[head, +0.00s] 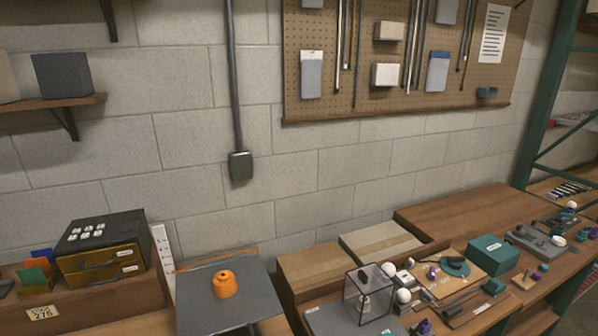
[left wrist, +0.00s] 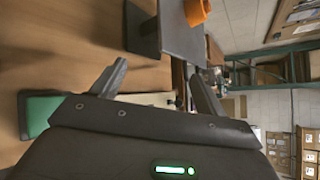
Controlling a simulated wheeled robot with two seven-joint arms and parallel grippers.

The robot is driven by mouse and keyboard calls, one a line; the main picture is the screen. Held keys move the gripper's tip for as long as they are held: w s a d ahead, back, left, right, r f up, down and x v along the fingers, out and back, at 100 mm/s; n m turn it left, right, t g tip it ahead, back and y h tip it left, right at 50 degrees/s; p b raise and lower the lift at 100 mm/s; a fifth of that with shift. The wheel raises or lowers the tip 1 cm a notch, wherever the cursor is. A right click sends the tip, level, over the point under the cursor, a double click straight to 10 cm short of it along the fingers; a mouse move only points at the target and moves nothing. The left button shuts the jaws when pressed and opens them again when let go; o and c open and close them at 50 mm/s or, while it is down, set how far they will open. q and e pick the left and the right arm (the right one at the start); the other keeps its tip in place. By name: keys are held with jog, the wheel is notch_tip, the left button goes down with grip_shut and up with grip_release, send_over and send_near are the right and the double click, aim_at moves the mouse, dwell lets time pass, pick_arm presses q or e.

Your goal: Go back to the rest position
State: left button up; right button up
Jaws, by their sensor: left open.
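My left gripper (left wrist: 160,80) shows in the left wrist view with its two fingers apart and nothing between them. Neither gripper shows in the head view, and my right gripper is in no view. An orange, rounded part with a narrower top (head: 223,284) sits upright on a dark grey raised plate (head: 200,308) in the head view. The orange part (left wrist: 197,11) and the dark plate (left wrist: 185,38) also show at the top of the left wrist view, beyond the fingers and apart from them.
A clear box frame (head: 367,293) stands right of the plate, among several small lamp parts on the bench. A teal box (head: 492,256) stands farther right. A drawer unit (head: 101,246) stands at the left. A pegboard (head: 402,52) hangs on the wall.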

pick_arm(q)
jog(key=s+d+f+n+g+y, duration=0.2)
jog(key=s+d+f+n+g, duration=0.2)
jog(key=s+f+n, duration=0.7)
jog(key=s+d+f+n+g+y, duration=0.2)
jog(key=s+d+n+g, duration=0.25)
jog(key=n, duration=1.25)
notch_tip(320, 180, down, 30)
jog(key=s+g+b, duration=0.1)
jog(key=s+b, duration=0.1)
jog(key=b, duration=0.1)
jog(key=s+a+f+g+b, duration=0.1)
jog(key=s+a+f, duration=0.1)
jog(key=s+f, duration=1.4)
jog(key=shift+a+f+b, duration=0.3)
